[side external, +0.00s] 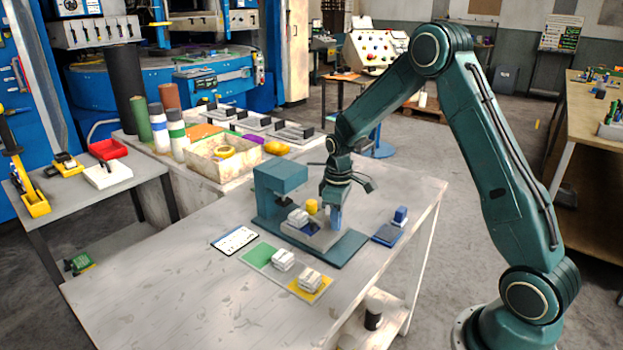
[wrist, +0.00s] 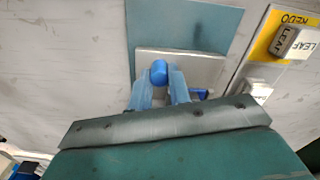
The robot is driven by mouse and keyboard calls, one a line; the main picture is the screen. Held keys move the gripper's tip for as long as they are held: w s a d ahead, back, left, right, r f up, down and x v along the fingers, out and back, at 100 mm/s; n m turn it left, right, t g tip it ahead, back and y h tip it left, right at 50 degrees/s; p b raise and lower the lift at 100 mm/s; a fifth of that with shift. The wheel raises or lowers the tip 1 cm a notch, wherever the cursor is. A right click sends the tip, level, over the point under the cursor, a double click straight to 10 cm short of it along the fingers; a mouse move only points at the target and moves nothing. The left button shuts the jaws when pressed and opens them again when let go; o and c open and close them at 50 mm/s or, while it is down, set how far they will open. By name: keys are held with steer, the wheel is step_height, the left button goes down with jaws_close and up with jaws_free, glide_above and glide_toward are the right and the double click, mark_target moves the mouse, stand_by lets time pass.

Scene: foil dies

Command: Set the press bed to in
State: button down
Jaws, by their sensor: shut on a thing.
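My gripper (side external: 335,222) points down over the press and is shut on a blue knob (wrist: 159,72), held between its two light blue fingers in the wrist view. The knob appears to belong to the grey press bed (wrist: 220,68). In the side view the bed (side external: 322,240) lies on the teal press base (side external: 345,252). A white die (side external: 297,217) and a small yellow piece (side external: 312,206) show at the bed, left of my fingers. The teal press head (side external: 280,175) stands at the bed's left. My fingers hide part of the bed, and its exact travel is unclear.
A green mat (side external: 259,256) and a yellow mat (side external: 321,293) each have a white die beside or on them in front of the press. A blue stamp (side external: 400,215) stands on a dark blue pad (side external: 386,236) at right. A white card (side external: 234,240) lies at left.

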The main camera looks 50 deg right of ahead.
steer(key=shift+w, duration=0.65)
steer(key=c, duration=1.3)
jaws_free()
steer(key=shift+s, duration=0.15)
